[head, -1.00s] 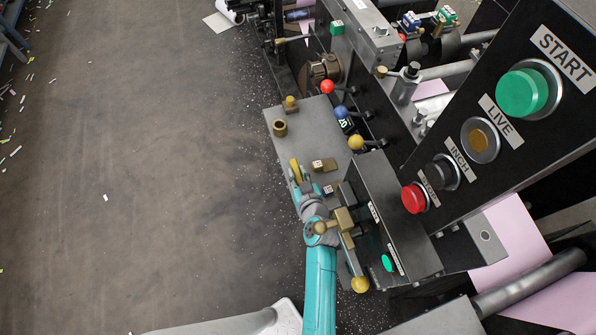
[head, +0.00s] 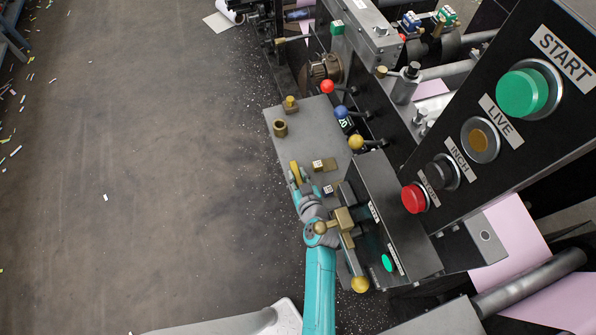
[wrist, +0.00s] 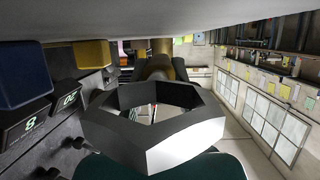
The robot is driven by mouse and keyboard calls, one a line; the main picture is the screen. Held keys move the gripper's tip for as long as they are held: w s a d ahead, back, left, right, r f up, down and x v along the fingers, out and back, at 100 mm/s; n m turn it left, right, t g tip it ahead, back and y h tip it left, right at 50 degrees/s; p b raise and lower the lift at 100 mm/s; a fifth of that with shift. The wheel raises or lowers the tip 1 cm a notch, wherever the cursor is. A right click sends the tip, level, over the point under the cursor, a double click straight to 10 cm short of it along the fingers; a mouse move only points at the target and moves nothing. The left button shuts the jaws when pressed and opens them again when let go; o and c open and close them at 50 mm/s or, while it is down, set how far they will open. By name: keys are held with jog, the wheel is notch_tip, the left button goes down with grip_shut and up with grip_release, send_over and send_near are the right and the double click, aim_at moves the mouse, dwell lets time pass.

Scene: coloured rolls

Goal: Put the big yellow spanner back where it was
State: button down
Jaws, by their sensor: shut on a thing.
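A yellow piece, the visible part of the big yellow spanner (head: 295,171), shows at the tip of my gripper (head: 297,178) in the head view. My gripper is shut on it, over the left edge of the grey bench plate (head: 303,130). The rest of the spanner is hidden by the fingers. In the wrist view a dark grey hexagonal ring (wrist: 152,144) fills the middle, above a dark teal finger; I cannot tell whether the ring is part of the spanner.
A brass cup (head: 280,128) and a brass post (head: 290,103) stand on the plate ahead. Small labelled brass blocks (head: 325,165) lie right of my gripper. Red (head: 327,87), blue (head: 341,112) and yellow (head: 356,142) knobs line the machine. The floor at left is open.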

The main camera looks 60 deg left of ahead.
jog(key=shift+f, duration=0.55)
dwell(0.5)
jog(key=shift+s+r+n+t, duration=0.1)
jog(key=shift+r+n+t, duration=0.2)
jog(key=shift+n+t, duration=0.4)
jog(key=shift+f, duration=0.55)
jog(key=c, duration=0.9)
grip_release()
jog(key=o, duration=0.5)
jog(key=shift+f+g, duration=0.1)
jog(key=shift+g, duration=0.2)
